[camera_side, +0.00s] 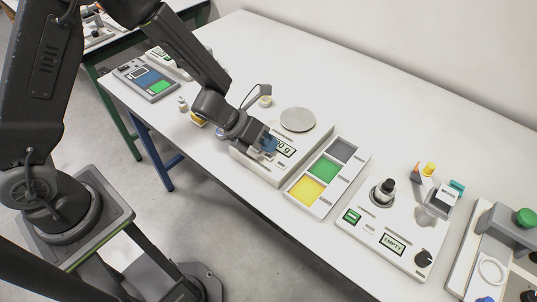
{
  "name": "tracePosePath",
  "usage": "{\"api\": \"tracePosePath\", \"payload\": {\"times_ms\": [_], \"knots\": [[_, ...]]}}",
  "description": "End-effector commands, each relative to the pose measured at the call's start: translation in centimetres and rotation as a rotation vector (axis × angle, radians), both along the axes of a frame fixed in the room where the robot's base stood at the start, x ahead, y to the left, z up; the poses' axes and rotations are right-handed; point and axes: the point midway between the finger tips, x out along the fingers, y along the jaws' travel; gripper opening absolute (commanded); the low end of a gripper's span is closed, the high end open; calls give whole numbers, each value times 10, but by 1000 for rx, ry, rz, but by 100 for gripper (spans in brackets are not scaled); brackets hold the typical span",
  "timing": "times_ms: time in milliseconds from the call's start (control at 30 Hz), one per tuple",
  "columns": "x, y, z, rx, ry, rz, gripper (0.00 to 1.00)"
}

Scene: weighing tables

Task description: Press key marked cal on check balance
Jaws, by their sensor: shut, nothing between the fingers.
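The check balance is a white box (276,164) with a round grey pan (298,120) on its far part and a small green-lit display (287,149) on its front part, showing what looks like "0 g". My gripper (268,146) is shut and empty, over the front left part of the balance beside the display. It hides part of the display and the area around it. No key marked cal can be made out. I cannot tell whether the fingertips touch the balance.
Right of the balance lies a tray with yellow, green and grey fields (323,169). Further right stands a white device with a knob and an "EMPTY" display (393,244). Small bottles (183,104) and a dark panel (146,80) are at left.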

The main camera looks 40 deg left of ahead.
Motion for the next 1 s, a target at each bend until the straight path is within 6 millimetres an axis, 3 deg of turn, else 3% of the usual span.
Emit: {"api": "tracePosePath", "payload": {"times_ms": [1000], "knots": [[0, 0, -9, 0, 0, 0, 0]]}}
